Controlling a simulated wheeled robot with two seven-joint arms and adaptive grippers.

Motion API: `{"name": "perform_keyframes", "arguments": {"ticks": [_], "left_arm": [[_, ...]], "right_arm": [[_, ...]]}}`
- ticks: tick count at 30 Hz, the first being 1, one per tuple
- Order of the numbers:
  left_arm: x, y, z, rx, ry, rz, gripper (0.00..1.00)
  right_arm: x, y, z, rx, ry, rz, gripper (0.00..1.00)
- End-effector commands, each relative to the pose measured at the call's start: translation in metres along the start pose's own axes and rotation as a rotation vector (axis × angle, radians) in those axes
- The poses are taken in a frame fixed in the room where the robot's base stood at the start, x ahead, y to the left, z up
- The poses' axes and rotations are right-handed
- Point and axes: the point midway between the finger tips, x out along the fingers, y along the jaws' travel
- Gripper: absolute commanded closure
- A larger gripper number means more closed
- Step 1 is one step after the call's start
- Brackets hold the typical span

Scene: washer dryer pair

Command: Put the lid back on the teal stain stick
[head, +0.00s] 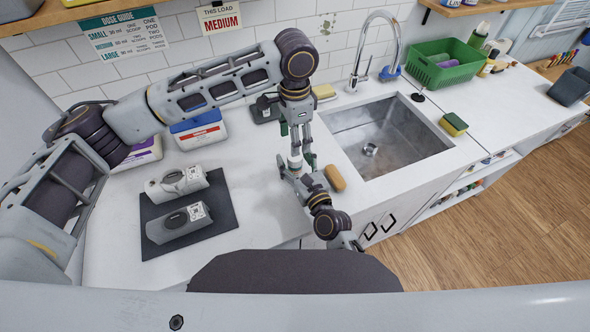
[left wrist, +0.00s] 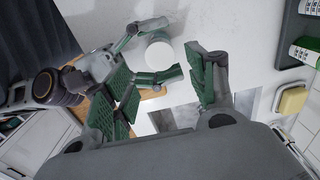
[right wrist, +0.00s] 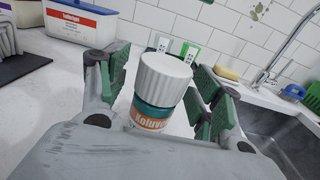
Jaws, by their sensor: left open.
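The teal stain stick (right wrist: 152,117) stands upright in the right wrist view, with an orange label band. A white ridged lid (right wrist: 163,78) sits on its top; whether it is fully seated I cannot tell. From above, the lid shows as a white disc in the left wrist view (left wrist: 158,49). In the head view, the arms partly hide the stick.
A brown brush (head: 335,178) lies close right of my grippers, before the sink (head: 385,140). A dark mat (head: 222,220) with two grey containers lies left. A detergent tub (head: 200,134) stands behind, and a dark tray (head: 262,114) at the back. The front counter is clear.

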Motion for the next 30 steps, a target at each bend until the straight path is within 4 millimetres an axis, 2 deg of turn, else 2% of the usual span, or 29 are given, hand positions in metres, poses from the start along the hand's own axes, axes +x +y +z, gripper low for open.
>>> {"name": "perform_keyframes", "arguments": {"ticks": [2, 15, 16, 22, 30], "left_arm": [[0.0000, 0.0000, 0.0000, 0.000, 0.000, 0.000, 0.43], [0.0000, 0.0000, 0.0000, 0.000, 0.000, 0.000, 0.43], [0.0000, 0.0000, 0.0000, 0.000, 0.000, 0.000, 0.43], [0.0000, 0.0000, 0.0000, 0.000, 0.000, 0.000, 0.18], [0.0000, 0.0000, 0.0000, 0.000, 0.000, 0.000, 0.18]], "right_arm": [[-0.0001, 0.0000, 0.0000, 0.000, 0.000, 0.000, 0.45], [-0.0002, 0.0000, -0.0001, 0.000, 0.000, 0.000, 1.00], [-0.0002, 0.0000, -0.0001, 0.000, 0.000, 0.000, 1.00], [-0.0002, 0.0000, -0.0001, 0.000, 0.000, 0.000, 1.00], [-0.0002, -0.0001, 0.0000, 0.000, 0.000, 0.000, 1.00]]}}
